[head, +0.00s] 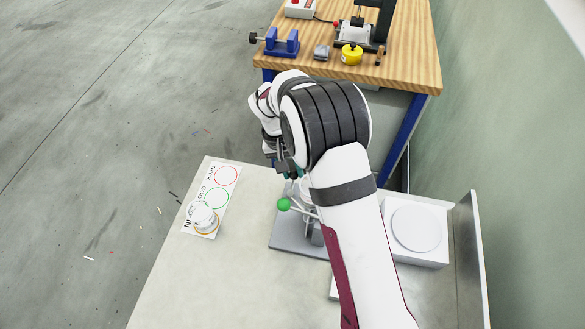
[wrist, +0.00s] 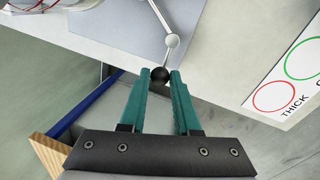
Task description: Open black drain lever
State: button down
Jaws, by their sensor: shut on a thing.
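The black drain lever ends in a round black knob (wrist: 160,74), seen in the wrist view at the end of a thin rod with a pale ball (wrist: 171,40) along it. My gripper (wrist: 161,73) has its two teal fingers on either side of the knob, shut on it at the fingertips. In the head view my gripper (head: 287,172) is partly hidden by my own wrist, and the black knob cannot be made out. A lever with a green knob (head: 284,204) stands close by, over the grey base plate (head: 284,240).
A white box with a round top (head: 417,228) stands at the right. A wooden workbench (head: 400,70) is beyond the table.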

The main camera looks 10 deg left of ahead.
jog(key=n, duration=0.1)
jog(key=a+n, duration=0.1)
jog(key=n, duration=0.1)
jog(key=n+t, duration=0.1)
jog(key=n, duration=0.1)
jog(key=shift+s+a, duration=0.3)
jog(key=shift+a, duration=0.05)
jog(key=n, duration=0.1)
jog(key=a+n+y, duration=0.1)
jog(key=n, duration=0.1)
jog(key=shift+s+n, duration=0.3)
jog(key=shift+s, duration=0.1)
jog(key=n, duration=0.2)
jog(key=s+n, duration=0.1)
jog(key=shift+a+n+t+y, duration=0.3)
jog(key=shift+t, duration=0.1)
jog(key=shift+s+a+n+y, duration=0.15)
jog(key=shift+s+n, duration=0.2)
jog(key=shift+n, duration=0.55)
jog(key=shift+s+n+y, duration=0.15)
jog(key=shift+s+n, duration=0.2)
jog(key=shift+n, duration=0.55)
jog(key=c, duration=0.6)
grip_release()
jog(key=shift+c, duration=0.2)
